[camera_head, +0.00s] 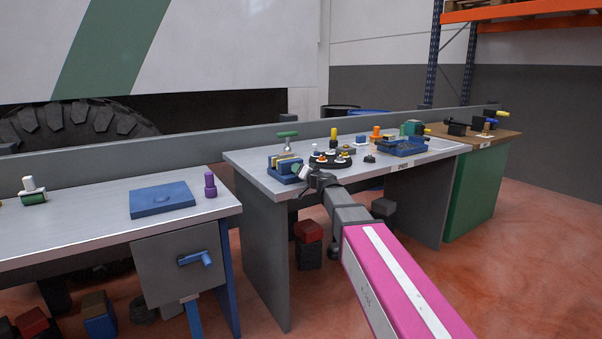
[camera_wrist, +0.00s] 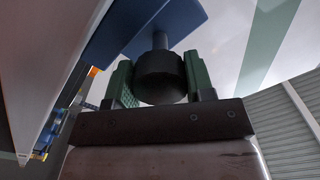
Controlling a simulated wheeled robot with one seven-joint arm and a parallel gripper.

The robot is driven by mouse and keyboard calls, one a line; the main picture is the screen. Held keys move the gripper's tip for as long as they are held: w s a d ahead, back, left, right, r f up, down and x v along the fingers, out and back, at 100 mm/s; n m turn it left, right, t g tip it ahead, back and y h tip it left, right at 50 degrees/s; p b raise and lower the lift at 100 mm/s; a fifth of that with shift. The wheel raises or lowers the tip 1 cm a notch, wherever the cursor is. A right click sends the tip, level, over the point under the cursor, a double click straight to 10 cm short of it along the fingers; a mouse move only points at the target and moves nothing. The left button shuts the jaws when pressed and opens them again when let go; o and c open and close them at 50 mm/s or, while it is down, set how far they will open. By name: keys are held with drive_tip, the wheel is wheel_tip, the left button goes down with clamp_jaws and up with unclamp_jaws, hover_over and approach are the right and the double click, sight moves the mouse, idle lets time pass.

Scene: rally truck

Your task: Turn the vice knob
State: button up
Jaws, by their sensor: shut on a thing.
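The blue vice (camera_head: 284,170) stands at the near left corner of the middle workbench (camera_head: 258,178). Its blue body (camera_wrist: 125,25) also shows in the wrist view. The dark round vice knob (camera_wrist: 160,80) sits on a short blue-grey shaft in the wrist view. My gripper (camera_wrist: 160,78) has its green fingers on both sides of the knob and is shut on it. In the head view, my gripper (camera_head: 303,172) is at the vice's near right side, and I cannot make out the knob there.
Right of the vice are a dark round tray (camera_head: 329,162) with small parts and a blue bin (camera_head: 402,147). A second bench (camera_head: 80,225) at the left carries a blue plate (camera_head: 162,201) and a purple knob (camera_head: 210,185). Red-brown floor is open at the right.

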drive_tip(key=shift+s+d+m, duration=0.1)
drive_tip(key=shift+s+m, duration=0.1)
drive_tip(key=shift+m, duration=0.1)
idle(0.4)
drive_tip(key=o, duration=0.9)
drive_tip(key=v, duration=1)
drive_tip(key=shift+s+d, duration=0.25)
drive_tip(key=shift+s, duration=0.05)
